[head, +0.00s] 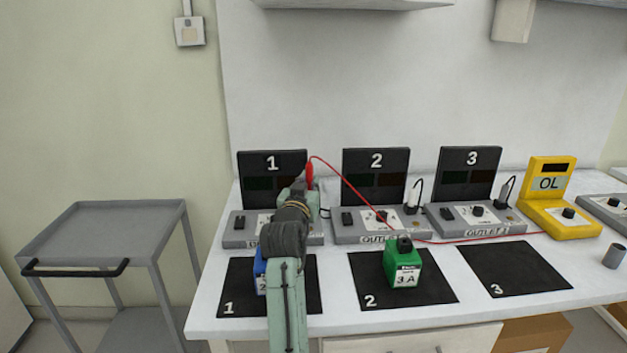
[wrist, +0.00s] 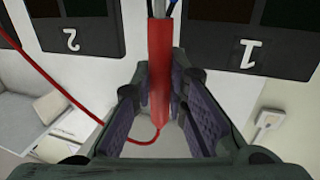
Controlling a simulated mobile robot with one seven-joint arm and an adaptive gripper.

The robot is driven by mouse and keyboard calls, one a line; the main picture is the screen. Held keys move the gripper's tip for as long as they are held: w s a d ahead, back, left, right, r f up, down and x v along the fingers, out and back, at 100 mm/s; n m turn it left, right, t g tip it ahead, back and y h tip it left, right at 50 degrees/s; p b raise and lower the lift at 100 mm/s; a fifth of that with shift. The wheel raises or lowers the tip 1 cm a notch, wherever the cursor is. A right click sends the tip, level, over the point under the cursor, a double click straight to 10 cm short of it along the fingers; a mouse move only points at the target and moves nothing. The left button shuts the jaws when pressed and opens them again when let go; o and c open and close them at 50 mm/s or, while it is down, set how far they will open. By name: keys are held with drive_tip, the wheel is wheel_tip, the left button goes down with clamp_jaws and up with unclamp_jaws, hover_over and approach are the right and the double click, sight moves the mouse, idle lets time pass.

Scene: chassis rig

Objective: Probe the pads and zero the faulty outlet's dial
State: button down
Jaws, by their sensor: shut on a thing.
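My gripper (head: 299,193) is shut on a red probe (wrist: 159,70); the probe also shows in the head view (head: 309,172). It is in front of the panel marked 1 (head: 272,165), above outlet 1's grey base (head: 239,233), which my arm partly hides. Outlet 2's base (head: 345,238) and outlet 3's base (head: 450,226) each carry a black dial, under panels 2 (head: 375,162) and 3 (head: 471,160). The yellow meter (head: 551,181) reads OL. A red lead (head: 345,183) runs from probe to meter. I cannot tell whether the probe's tip touches anything.
A green block (head: 403,266) marked 3 A stands on mat 2 (head: 440,290). A blue block (head: 259,267) on mat 1 (head: 236,280) is mostly behind my arm. Mat 3 (head: 515,269) is bare. A grey cylinder (head: 613,256) stands right; a grey cart (head: 110,235) stands left.

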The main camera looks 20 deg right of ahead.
drive_tip(key=shift+f, duration=2.5)
